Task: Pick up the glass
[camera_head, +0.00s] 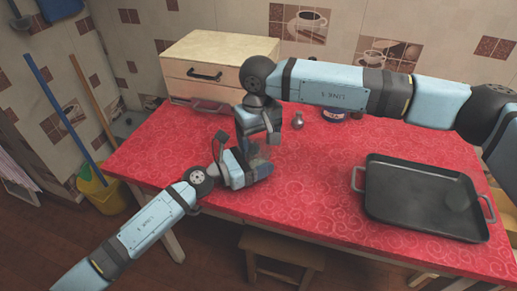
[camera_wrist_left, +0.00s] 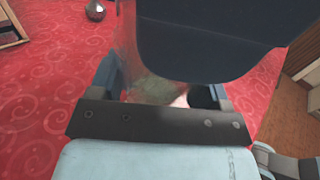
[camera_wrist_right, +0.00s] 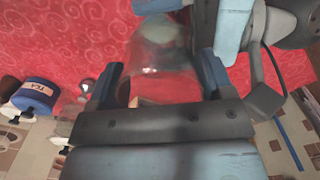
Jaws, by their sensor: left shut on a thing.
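A clear glass (camera_head: 256,153), hard to see, is above or on the red counter between my two grippers. It shows as a see-through shape in the left wrist view (camera_wrist_left: 150,86) and the right wrist view (camera_wrist_right: 160,62). My left gripper (camera_head: 262,166) is shut on the glass from the left side, low over the cloth. My right gripper (camera_head: 264,137) hangs down over the glass from above. Its two fingers stand apart on either side of the glass, with apparent gaps. The grippers partly hide the glass and its base.
A black tray (camera_head: 385,207) with side handles lies at the right of the red counter (camera_head: 318,188). A small metal shaker (camera_head: 298,121) and a blue tea jar (camera_wrist_right: 36,95) stand at the back. A cream drawer box (camera_head: 215,52) stands back left. The front middle is clear.

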